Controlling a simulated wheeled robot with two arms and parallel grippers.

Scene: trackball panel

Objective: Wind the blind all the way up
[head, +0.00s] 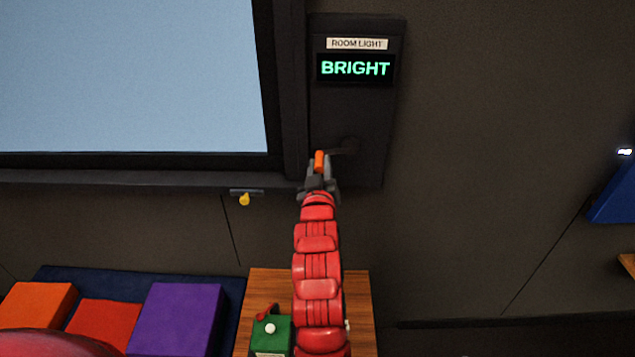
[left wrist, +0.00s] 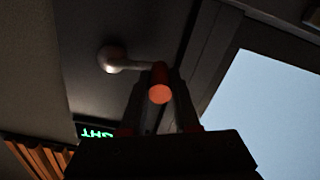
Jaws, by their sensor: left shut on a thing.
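A dark panel (head: 355,110) on the wall carries a crank (head: 346,148) with an orange handle knob (head: 320,160). In the head view the crank arm points left from its hub. My left gripper (head: 319,172) is shut on the orange knob. The left wrist view shows the knob (left wrist: 160,92) between the fingers (left wrist: 160,112), with the pale crank hub (left wrist: 111,60) to its left. A display (head: 355,68) under a "ROOM LIGHT" label reads "BRIGHT". The window (head: 130,75) is pale blue, with no blind showing in the visible part. My right gripper is not in view.
A yellow knob (head: 244,199) hangs under the window sill. Below stand a wooden table (head: 358,310) with a green box (head: 270,340) on it, and orange, red and purple (head: 175,315) blocks at the lower left.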

